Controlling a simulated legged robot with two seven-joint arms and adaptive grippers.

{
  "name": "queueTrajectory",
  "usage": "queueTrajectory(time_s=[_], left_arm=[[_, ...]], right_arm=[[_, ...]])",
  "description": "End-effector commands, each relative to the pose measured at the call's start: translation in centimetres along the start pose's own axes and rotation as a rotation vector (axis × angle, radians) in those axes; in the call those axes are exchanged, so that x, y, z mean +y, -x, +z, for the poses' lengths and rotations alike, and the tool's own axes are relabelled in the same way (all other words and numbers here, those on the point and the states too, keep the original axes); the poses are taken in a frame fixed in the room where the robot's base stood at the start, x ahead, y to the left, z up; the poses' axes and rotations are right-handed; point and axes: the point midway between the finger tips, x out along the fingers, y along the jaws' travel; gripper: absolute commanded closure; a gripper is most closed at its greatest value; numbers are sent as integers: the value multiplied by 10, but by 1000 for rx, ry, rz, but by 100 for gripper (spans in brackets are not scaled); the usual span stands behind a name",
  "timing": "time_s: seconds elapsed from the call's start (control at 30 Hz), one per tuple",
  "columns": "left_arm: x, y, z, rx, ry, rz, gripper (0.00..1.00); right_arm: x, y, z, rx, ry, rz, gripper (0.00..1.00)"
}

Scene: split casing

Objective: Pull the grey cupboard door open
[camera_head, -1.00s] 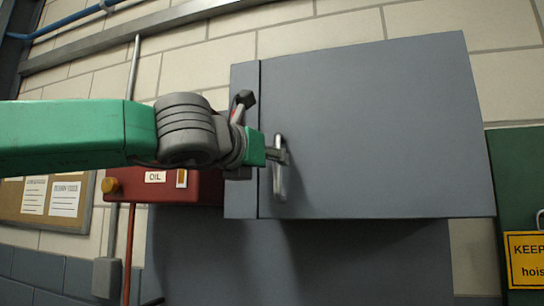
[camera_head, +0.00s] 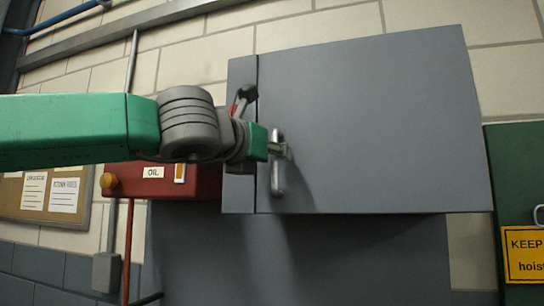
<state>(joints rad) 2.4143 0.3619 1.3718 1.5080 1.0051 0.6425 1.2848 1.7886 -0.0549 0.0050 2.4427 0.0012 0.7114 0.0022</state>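The grey cupboard door (camera_head: 375,125) is a large flat panel at the centre right of the head view. It looks closed, lying along the narrow grey strip at its left edge. Its metal handle (camera_head: 278,180) is an upright bar near that left edge. My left gripper (camera_head: 280,149) reaches in from the left, and its grey fingertips are at the upper part of the handle, overlapping the bar. The fingers are too small and overlapped to tell whether they are shut on it. My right gripper is not in view.
A red box marked OIL (camera_head: 150,185) is on the wall behind and below my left arm. A corkboard (camera_head: 40,210) hangs at the far left. A green panel (camera_head: 515,170) with a yellow sign (camera_head: 525,255) stands at the right. A darker grey surface (camera_head: 350,260) is below the door.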

Motion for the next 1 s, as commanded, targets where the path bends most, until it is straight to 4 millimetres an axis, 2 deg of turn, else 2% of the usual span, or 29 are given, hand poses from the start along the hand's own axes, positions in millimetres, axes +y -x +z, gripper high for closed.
queueTrajectory(time_s=[0.17, 0.4, 0.6, 0.8, 1.0], left_arm=[[0, 18, 1, -2, 0, -1, 68], [3, 70, 1, -5, -1, -1, 68], [5, 105, 0, -3, 3, 0, 68], [5, 120, -1, -1, 2, 0, 68], [3, 120, -1, 0, 1, 0, 68]], right_arm=[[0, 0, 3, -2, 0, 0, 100], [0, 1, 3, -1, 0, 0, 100], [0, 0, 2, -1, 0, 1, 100], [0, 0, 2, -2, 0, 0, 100], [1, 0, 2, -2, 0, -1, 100]])
